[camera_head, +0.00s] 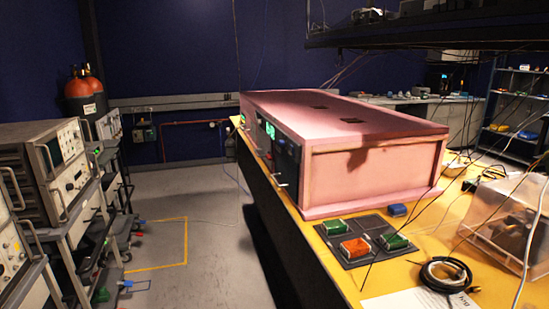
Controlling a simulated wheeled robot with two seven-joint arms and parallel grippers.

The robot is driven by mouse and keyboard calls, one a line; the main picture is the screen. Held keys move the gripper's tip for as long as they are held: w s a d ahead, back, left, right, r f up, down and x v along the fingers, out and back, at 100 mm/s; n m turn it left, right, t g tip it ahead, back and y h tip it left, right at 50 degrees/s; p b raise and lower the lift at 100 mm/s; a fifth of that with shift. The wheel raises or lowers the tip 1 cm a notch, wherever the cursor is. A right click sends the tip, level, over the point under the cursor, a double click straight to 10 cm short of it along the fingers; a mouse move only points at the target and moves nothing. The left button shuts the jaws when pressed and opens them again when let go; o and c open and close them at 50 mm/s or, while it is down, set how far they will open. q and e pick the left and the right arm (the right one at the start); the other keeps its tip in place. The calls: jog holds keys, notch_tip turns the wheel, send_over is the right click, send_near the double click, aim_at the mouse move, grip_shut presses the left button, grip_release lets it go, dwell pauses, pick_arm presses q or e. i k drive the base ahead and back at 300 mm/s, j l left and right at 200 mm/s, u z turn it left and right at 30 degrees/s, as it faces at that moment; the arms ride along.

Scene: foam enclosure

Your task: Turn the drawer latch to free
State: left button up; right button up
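The pink foam enclosure (375,160) stands on the yellow-topped bench. Its narrow left face carries dark front panels (286,155) with a green lit display (270,131) and small pale handles (281,182). This face is seen at a steep angle. I cannot make out which small part there is the drawer latch or how it is turned. Neither of my grippers is in view.
A dark mat (345,257) with green and red blocks lies on the bench in front of the enclosure. A coiled black cable (447,272) and a clear box (505,225) are at the right. Instrument carts (50,165) line the left. The floor (190,220) between is clear.

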aim_at(269, 157)
jog(key=i+j+u, duration=0.4)
jog(key=i, duration=0.6)
jog(key=i+u, duration=0.35)
jog(key=i, duration=0.7)
jog(key=i+j+z, duration=0.1)
jog(key=i+z, duration=0.25)
jog(key=i+j+z, duration=0.3)
jog(key=i, duration=0.15)
jog(key=i+j+z, duration=0.15)
jog(key=i+z, duration=0.2)
